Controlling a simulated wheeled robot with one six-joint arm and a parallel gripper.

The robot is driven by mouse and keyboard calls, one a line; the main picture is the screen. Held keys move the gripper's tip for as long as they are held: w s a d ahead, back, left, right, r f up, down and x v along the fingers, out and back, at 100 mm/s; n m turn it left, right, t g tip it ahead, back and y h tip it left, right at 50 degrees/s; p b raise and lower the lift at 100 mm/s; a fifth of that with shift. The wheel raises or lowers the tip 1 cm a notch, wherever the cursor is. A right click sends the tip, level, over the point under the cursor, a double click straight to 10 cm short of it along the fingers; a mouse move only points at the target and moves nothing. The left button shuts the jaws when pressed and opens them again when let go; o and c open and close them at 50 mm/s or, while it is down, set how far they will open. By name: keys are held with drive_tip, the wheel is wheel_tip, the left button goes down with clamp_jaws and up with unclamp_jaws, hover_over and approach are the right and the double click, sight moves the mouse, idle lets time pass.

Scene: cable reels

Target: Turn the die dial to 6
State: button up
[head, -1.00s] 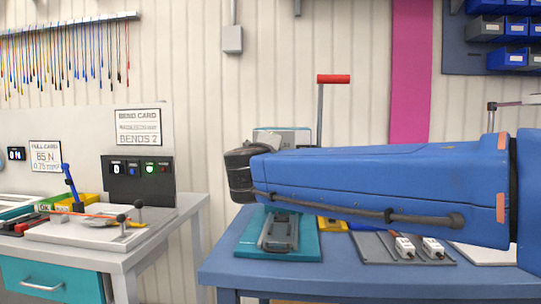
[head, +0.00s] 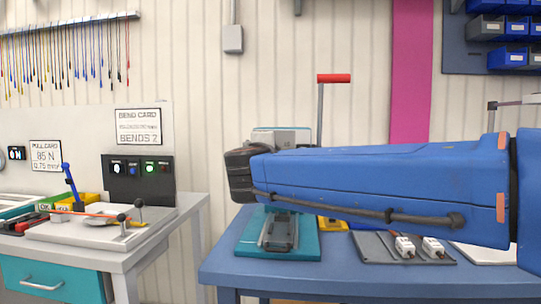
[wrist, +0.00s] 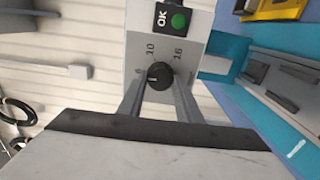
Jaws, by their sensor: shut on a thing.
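The die dial (wrist: 159,75) is a small round black knob on a grey plate in the wrist view. Marks around it read 6, 10 and 16, with 6 at its left, 10 above and 16 at upper right. A small pale pointer mark shows on the left part of the knob, roughly on the side of the 6; its exact alignment is hard to tell. My gripper (wrist: 160,80) is shut on the knob, one finger on each side. In the head view my blue arm hides the dial and fingers.
A black OK panel with a green lamp (wrist: 178,20) sits above the dial. The machine (head: 283,137) has a red-handled lever (head: 333,79) behind my arm. A teal fixture (head: 295,248) stands on the blue bench (head: 330,273). The left bench holds a lamp box (head: 139,183).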

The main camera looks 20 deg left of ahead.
drive_tip(key=o, duration=1)
drive_tip(key=shift+o, duration=0.2)
drive_tip(key=shift+s, duration=0.15)
drive_tip(key=v, duration=1.7)
drive_tip(key=shift+d, duration=0.1)
